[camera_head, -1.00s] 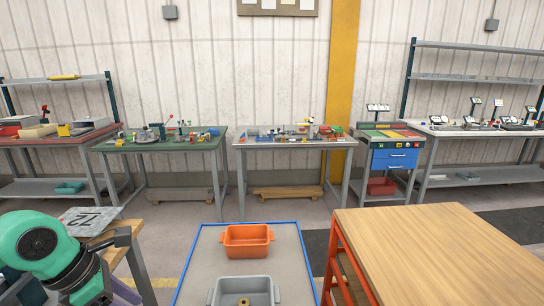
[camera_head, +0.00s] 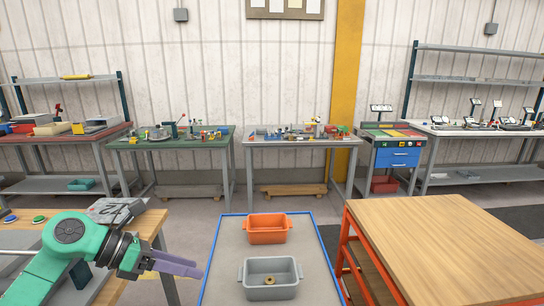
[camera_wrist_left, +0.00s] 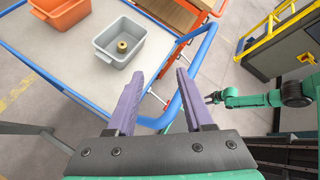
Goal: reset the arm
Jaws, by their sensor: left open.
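My left gripper (camera_head: 198,269) extends from the left, beside the left edge of the blue-rimmed cart (camera_head: 225,245). Its purple fingers also show in the left wrist view (camera_wrist_left: 160,76), apart with nothing between them. The grey bin (camera_head: 270,291) stands on the cart with a small brass-coloured ring (camera_head: 270,280) inside. The orange bin (camera_head: 267,237) stands behind it, and looks empty. In the left wrist view, a second green arm of mine ends in a small dark right gripper (camera_wrist_left: 213,98); its jaws are too small to read.
A wooden-topped table with an orange frame (camera_head: 440,240) stands right of the cart. A wooden workbench (camera_head: 150,222) with a grey plate (camera_head: 117,210) is at left, close to my left arm. Cluttered benches line the back wall. Open floor lies between.

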